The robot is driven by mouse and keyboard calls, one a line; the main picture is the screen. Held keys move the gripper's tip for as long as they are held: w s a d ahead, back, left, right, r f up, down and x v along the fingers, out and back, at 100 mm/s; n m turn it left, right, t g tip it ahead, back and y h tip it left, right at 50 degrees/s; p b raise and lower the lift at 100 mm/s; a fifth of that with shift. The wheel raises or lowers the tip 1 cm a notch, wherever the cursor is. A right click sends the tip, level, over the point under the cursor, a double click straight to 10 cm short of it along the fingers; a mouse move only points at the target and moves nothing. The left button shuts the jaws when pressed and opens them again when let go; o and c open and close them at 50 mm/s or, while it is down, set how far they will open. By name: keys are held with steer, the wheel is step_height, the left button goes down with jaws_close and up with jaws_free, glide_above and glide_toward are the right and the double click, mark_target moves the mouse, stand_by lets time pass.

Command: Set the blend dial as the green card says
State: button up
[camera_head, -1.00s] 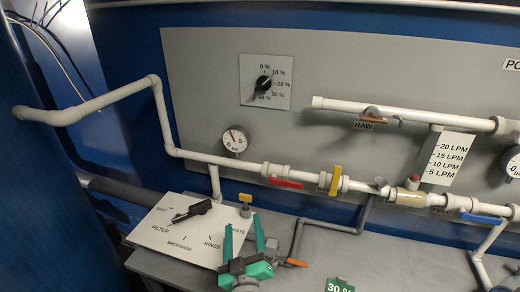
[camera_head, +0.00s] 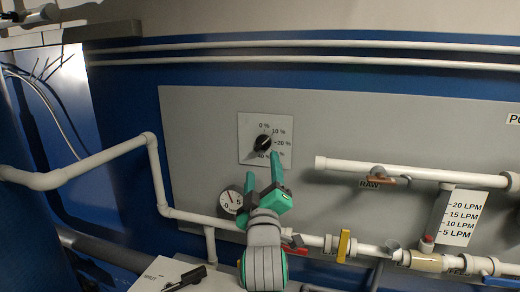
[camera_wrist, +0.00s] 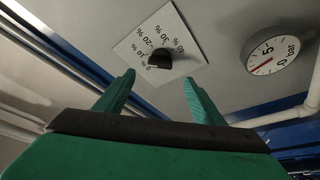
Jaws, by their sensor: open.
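The blend dial is a black knob (camera_head: 263,142) on a white square plate (camera_head: 245,128) marked from 0 % to 40 %, fixed to the grey wall panel. I cannot tell which mark the knob points at. My green gripper (camera_head: 263,174) is open and empty, just below the dial, and covers part of the plate's lower marks. In the wrist view the knob (camera_wrist: 160,58) shows ahead, beyond and roughly between the two open fingertips (camera_wrist: 160,79), apart from them. The green card is not in view now.
A round pressure gauge (camera_head: 230,201) sits just left of my gripper. White pipes with a red valve handle (camera_head: 294,246) and a yellow valve handle (camera_head: 343,246) run below. The panel around the dial is clear.

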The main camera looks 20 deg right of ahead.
mark_target(261, 147)
steer(key=x, duration=0.9)
steer(key=shift+w+d, duration=0.15)
steer(key=shift+w, duration=0.25)
steer(key=c, duration=1)
